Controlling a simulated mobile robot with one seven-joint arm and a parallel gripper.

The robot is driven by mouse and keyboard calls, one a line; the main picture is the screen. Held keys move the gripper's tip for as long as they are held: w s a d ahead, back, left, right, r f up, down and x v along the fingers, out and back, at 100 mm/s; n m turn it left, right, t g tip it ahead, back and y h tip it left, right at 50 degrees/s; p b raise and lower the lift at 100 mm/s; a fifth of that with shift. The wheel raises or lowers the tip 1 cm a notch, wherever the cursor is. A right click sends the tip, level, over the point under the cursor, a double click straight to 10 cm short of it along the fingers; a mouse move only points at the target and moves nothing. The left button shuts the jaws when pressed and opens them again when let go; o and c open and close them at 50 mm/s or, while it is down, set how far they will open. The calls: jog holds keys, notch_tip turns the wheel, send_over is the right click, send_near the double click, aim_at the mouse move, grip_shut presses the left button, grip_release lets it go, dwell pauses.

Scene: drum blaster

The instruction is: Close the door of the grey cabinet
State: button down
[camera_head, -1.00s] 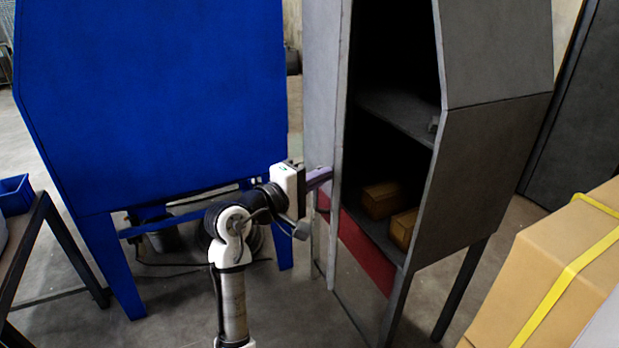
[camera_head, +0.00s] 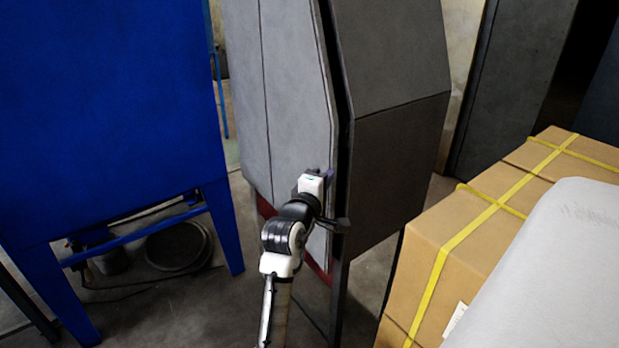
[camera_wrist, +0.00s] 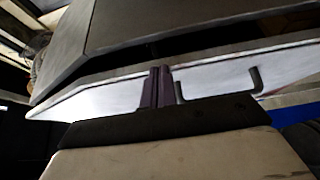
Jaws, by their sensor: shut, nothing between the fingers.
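The grey cabinet (camera_head: 395,75) stands in the middle of the head view. Its door (camera_head: 292,95) is almost closed, with a narrow dark gap along its right edge. The inside is hidden. My gripper (camera_head: 328,176) is shut and empty at the door's outer face, near that right edge and low down. In the wrist view, the purple fingertips (camera_wrist: 157,85) are together in front of the bright door (camera_wrist: 215,80), and the dark gap lies beyond it. A small bent handle (camera_wrist: 255,78) shows right of the fingers. I cannot tell whether the fingertips touch the door.
A large blue cabinet (camera_head: 110,100) on legs stands at the left. Cardboard boxes with yellow straps (camera_head: 480,235) fill the lower right, close to the grey cabinet. Concrete floor shows between the blue and grey cabinets.

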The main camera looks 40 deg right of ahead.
jog(key=shift+s+d+n+t, duration=0.2)
jog(key=shift+d+n+t, duration=0.15)
jog(key=shift+d, duration=0.6)
jog(key=shift+a, duration=0.1)
